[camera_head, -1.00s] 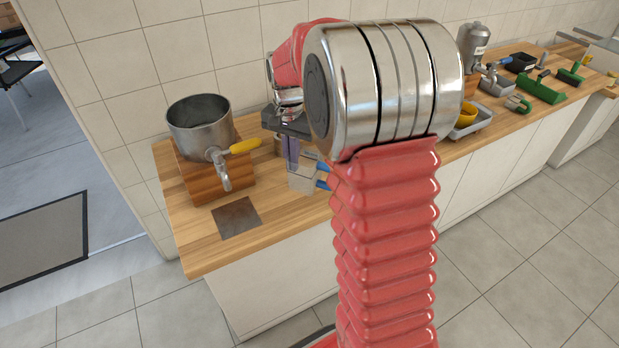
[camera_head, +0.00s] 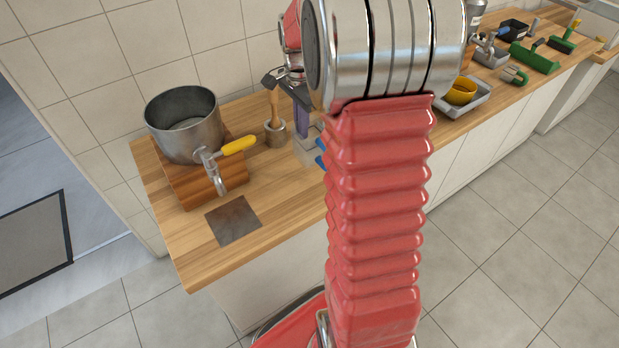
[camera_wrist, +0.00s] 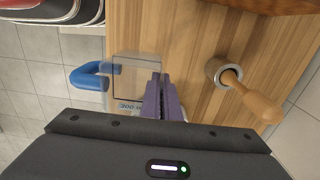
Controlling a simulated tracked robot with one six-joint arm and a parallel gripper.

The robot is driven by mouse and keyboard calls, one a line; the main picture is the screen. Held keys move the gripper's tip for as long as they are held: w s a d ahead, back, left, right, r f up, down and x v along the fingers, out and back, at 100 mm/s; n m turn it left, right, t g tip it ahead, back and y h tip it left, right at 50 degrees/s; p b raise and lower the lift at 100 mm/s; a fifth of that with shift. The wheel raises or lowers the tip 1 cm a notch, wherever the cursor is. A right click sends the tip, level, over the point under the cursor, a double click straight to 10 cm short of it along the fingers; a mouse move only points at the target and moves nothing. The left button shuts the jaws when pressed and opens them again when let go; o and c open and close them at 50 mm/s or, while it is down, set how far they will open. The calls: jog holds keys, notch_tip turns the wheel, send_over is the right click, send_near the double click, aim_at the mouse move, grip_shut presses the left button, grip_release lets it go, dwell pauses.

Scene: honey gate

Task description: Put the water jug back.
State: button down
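The water jug (camera_wrist: 128,80) is a clear, box-like vessel with a blue handle (camera_wrist: 90,76). In the head view the jug (camera_head: 308,148) is partly hidden behind my red arm, with bits of blue handle at its right. My gripper (camera_wrist: 164,98) has purple fingers close together at the jug's wall, on the side away from the handle. They look shut on that wall. In the head view the fingers (camera_head: 302,121) point down at the jug. I cannot tell whether its base touches the wooden counter (camera_head: 275,205).
A metal pot (camera_head: 185,125) with a yellow-handled tap stands on a wooden block at left, a dark square plate (camera_head: 233,220) in front. A mortar with wooden pestle (camera_head: 274,128) stands close beside the gripper.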

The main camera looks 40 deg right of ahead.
jog(key=shift+d+f, duration=0.1)
jog(key=shift+s+f, duration=0.1)
jog(key=shift+f, duration=2.9)
jog(key=shift+f, duration=0.1)
jog(key=shift+f, duration=1.8)
jog(key=c, duration=2.5)
grip_release()
jog(key=shift+f, duration=0.1)
jog(key=o, duration=0.5)
